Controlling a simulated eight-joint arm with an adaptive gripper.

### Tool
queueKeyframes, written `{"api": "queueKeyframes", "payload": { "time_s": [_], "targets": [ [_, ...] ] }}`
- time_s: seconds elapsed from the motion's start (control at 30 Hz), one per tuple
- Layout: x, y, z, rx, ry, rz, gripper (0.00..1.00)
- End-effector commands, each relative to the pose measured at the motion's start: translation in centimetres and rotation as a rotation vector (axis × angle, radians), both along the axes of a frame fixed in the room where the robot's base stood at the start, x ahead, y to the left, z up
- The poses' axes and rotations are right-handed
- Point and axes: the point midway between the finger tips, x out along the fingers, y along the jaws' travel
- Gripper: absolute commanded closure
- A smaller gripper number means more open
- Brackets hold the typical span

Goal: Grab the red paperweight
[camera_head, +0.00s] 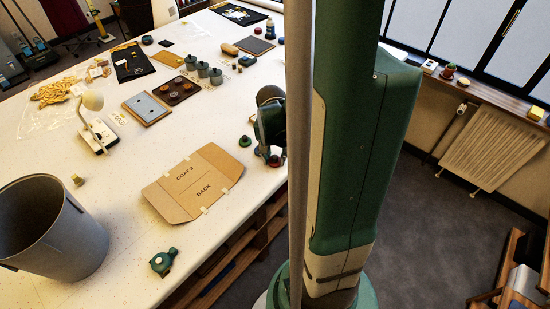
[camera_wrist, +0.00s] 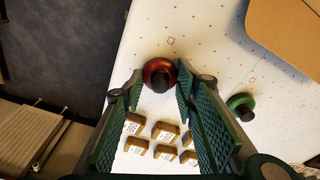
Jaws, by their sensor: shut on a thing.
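The red paperweight (camera_wrist: 153,66) is a round, dark red ring-shaped piece with a dark knob, at the upper middle of the wrist view. My gripper (camera_wrist: 160,82) has its two green ribbed fingers on either side of it, with the tips closed against its sides. I cannot tell whether it rests on the table or is slightly raised. In the head view my gripper (camera_head: 270,155) is at the table's right edge, partly hidden by my own column, and the paperweight is barely visible there.
A green paperweight (camera_wrist: 239,101) stands right of my gripper, also seen in the head view (camera_head: 245,141). Several small labelled blocks (camera_wrist: 165,131) lie between and below the fingers. A cardboard pattern (camera_head: 205,170) lies nearby. A grey bin (camera_head: 75,245) stands front left.

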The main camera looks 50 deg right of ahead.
Motion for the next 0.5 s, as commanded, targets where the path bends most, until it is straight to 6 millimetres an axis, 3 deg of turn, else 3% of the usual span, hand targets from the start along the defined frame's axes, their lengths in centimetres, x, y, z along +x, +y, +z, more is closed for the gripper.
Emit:
{"api": "queueKeyframes", "payload": {
  "time_s": [0.5],
  "targets": [
    [0.0, 0.0, 4.3, 0.0, 0.0, 0.0, 0.87]
  ]
}}
